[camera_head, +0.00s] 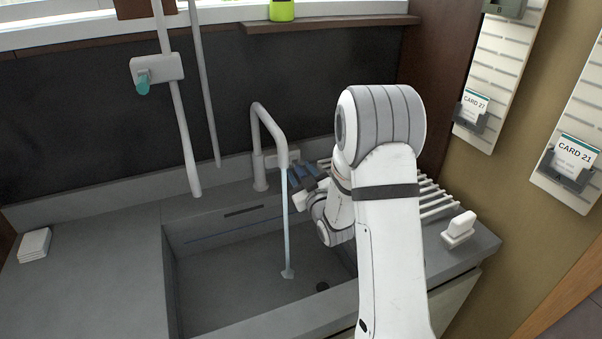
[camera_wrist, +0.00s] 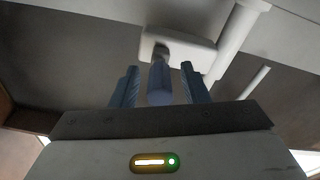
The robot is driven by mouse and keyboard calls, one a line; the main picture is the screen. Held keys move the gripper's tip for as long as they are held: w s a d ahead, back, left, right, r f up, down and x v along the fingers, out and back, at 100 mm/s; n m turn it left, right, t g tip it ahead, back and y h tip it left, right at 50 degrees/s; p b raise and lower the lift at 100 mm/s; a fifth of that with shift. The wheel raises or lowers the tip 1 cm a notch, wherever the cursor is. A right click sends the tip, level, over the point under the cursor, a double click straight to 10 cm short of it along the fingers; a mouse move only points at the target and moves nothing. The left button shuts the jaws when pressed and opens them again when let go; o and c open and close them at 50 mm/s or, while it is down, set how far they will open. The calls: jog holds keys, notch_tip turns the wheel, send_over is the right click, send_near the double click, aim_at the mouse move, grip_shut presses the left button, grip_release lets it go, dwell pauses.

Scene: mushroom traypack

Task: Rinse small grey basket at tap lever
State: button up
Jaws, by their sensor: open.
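The tap (camera_head: 262,120) arches over the sink, and a pale stream of water (camera_head: 286,225) falls from its spout into the basin. My gripper (camera_head: 306,173) is beside the stream, near the tap's base. In the wrist view my gripper (camera_wrist: 160,88) is open, with its two blue fingers on either side of the blue-grey tap lever (camera_wrist: 160,82). The lever comes out of a white tap housing (camera_wrist: 178,48). I cannot tell whether a finger touches the lever. The small grey basket is not seen in either view.
The grey sink basin (camera_head: 225,245) looks empty, with a dark drain. A slatted white rack (camera_head: 432,200) and a white block (camera_head: 459,228) are right of my arm. White stacked squares (camera_head: 34,244) lie at the left. A pipe with a valve (camera_head: 157,70) stands behind.

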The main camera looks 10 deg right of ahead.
jog(key=b+v, duration=0.1)
jog(key=v, duration=0.6)
jog(key=shift+s, duration=0.35)
jog(key=shift+d, duration=0.1)
jog(key=s+r+m+g+h+p, duration=0.2)
jog(key=s+g, duration=0.6)
jog(key=s, duration=0.5)
jog(key=s+a+r+m+g+h+p, duration=0.1)
jog(key=s+r+g, duration=0.6)
jog(key=s, duration=0.7)
jog(key=m+p, duration=0.1)
jog(key=m, duration=0.1)
jog(key=shift+s+a+r+m+g+h+p, duration=0.2)
jog(key=shift+s+m+g+h+p, duration=0.1)
jog(key=shift+m+g+h+p, duration=0.1)
jog(key=shift+s+r, duration=0.1)
jog(key=shift+s, duration=0.45)
jog(key=shift+c, duration=1.2)
